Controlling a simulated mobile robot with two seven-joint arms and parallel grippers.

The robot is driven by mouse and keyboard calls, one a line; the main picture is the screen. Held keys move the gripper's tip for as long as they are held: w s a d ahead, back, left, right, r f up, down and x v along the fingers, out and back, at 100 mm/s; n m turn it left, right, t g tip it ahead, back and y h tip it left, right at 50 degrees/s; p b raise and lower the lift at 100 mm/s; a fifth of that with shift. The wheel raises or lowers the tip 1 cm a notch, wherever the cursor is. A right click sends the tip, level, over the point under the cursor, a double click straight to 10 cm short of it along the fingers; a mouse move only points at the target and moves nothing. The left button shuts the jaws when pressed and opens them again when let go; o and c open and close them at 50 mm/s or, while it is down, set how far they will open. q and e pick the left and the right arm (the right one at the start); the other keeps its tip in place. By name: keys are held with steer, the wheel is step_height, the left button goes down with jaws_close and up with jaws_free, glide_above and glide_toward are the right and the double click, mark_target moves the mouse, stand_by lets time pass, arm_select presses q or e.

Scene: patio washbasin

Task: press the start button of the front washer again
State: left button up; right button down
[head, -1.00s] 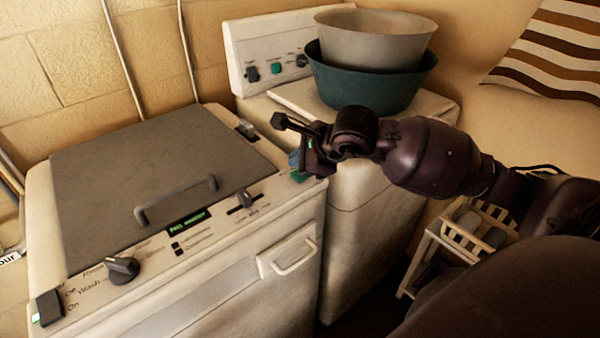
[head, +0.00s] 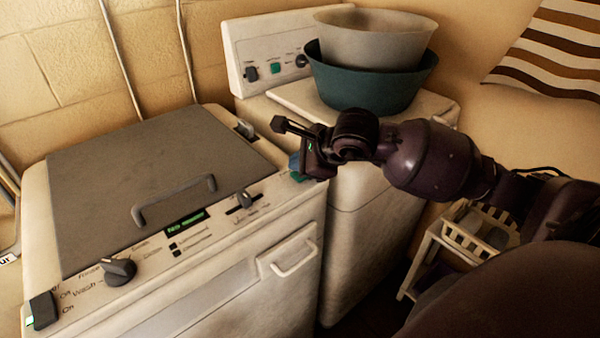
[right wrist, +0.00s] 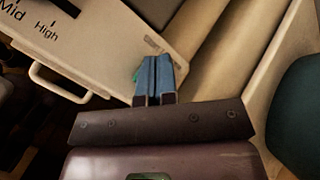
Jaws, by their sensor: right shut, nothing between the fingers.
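The front washer (head: 215,285) stands at the left in the head view, with a grey lid, a dial, a slider and a lit green display (head: 186,222) on its panel. A green start button (head: 298,177) shows at the panel's right end, partly hidden by my right gripper (head: 294,163). The gripper's blue fingers are shut and empty, pointing down at the button. In the right wrist view the closed fingers (right wrist: 153,75) cover most of that spot, and only a green sliver (right wrist: 136,75) shows beside them. I cannot tell whether they touch the button. My left gripper is not in view.
A second washer (head: 360,225) stands behind to the right, with a grey basin (head: 375,45) stacked in a teal basin (head: 368,88) on its top. A slatted rack (head: 440,245) stands low at the right. A wall is close behind.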

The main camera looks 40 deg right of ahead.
arm_select(q)
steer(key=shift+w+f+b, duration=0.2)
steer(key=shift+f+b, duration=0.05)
steer(key=shift+b, duration=0.05)
arm_select(e)
steer(key=shift+f, duration=0.4)
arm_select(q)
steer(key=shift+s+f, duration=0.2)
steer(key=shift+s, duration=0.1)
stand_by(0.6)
arm_select(e)
steer(key=shift+r+p, duration=0.3)
steer(key=shift+r, duration=0.55)
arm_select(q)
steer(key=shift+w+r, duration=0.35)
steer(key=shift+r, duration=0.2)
